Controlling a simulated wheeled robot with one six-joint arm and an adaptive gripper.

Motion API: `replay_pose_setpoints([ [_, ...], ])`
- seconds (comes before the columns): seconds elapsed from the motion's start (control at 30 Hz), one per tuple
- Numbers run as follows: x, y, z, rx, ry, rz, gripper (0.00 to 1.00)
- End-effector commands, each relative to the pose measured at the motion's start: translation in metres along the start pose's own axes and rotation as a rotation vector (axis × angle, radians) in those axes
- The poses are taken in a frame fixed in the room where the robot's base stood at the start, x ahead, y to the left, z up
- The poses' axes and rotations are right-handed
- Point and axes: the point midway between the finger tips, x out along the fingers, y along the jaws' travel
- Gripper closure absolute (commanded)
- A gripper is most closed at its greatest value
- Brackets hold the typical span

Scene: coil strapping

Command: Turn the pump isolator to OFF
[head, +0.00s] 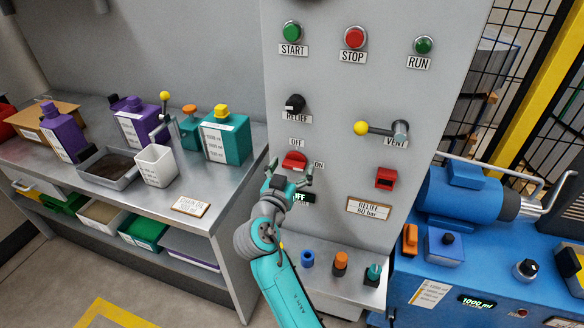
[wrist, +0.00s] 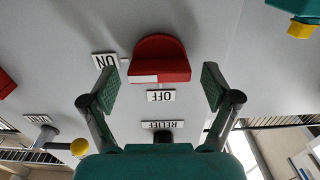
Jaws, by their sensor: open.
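The red isolator knob (head: 293,161) is on the grey panel, with an OFF label (head: 297,142) above it and an ON label (head: 319,165) to its right. In the wrist view, which is upside down, the red knob (wrist: 160,58) shows a white strip on its edge towards the OFF label (wrist: 161,96). My gripper (head: 290,174) is open just in front of the knob. Its fingers (wrist: 160,84) stand apart on either side of the knob, with visible gaps. A small display (head: 302,197) below the knob seems to read OFF, partly hidden by my gripper.
Above the isolator is the black RELIEF knob (head: 295,103). The yellow-tipped VENT lever (head: 380,129) sticks out at the upper right, and a red block (head: 385,178) is below it. Coloured pegs (head: 340,262) stand on the ledge below. A bench (head: 222,200) with bottles is to the left.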

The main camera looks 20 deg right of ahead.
Motion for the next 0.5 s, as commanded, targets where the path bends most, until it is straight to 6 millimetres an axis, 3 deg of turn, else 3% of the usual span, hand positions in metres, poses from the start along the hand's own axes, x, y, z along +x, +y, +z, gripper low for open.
replay_pose_setpoints([
  [0.17,-0.0001,0.0001,0.0001,0.0,0.0,0.0,0.15],
  [0.4,-0.0003,0.0001,0.0001,0.0,0.0,0.0,0.72],
  [0.5,-0.0003,0.0001,0.0001,-0.001,0.0,0.0,0.72],
])
